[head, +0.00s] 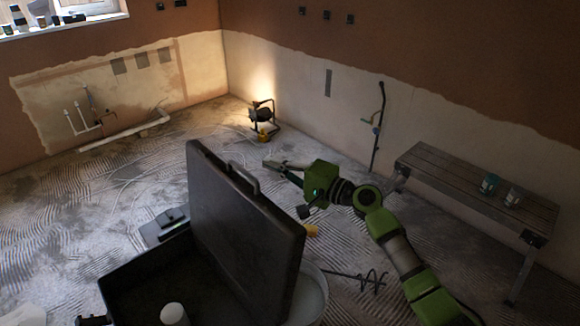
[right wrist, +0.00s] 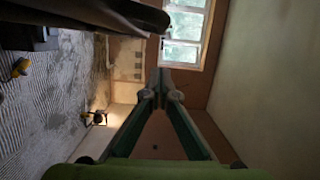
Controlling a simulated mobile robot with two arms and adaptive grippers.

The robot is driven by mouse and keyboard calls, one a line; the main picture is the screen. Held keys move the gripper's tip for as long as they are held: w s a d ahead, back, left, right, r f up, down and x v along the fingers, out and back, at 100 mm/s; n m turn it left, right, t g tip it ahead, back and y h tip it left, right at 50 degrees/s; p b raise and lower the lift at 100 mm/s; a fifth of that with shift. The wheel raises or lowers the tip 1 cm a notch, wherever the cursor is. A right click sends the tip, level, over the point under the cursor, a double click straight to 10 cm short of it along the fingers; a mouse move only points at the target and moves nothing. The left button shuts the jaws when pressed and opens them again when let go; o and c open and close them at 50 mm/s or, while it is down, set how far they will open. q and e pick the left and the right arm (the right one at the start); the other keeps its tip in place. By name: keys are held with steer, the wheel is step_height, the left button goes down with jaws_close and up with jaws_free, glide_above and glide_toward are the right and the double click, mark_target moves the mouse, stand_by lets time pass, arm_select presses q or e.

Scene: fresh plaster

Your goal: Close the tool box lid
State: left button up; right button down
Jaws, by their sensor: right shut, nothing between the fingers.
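The black tool box (head: 128,268) stands open at the lower middle of the head view. Its lid (head: 240,230) is raised steeply, with a handle (head: 243,178) on its upper edge. My right gripper (head: 268,164) is shut and empty, just beyond the lid's top edge and to the right of the handle, apart from the lid in the picture. In the right wrist view its fingers (right wrist: 160,88) meet at the tips. A dark shape at the upper left there looks like the lid (right wrist: 85,14).
A white cylinder (head: 173,314) is inside the box. A bucket (head: 311,296) stands right of it, partly hidden by the lid. A bench (head: 460,187) with two small cups stands along the right wall. A work lamp (head: 262,114) glows at the back. Open floor lies at the left.

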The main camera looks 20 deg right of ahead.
steer(key=a, duration=0.1)
steer(key=a+p, duration=0.1)
steer(key=a, duration=0.1)
steer(key=a+p, duration=0.1)
steer(key=shift+s+a+f, duration=0.1)
steer(key=shift+s+a, duration=0.05)
steer(key=shift+s, duration=0.2)
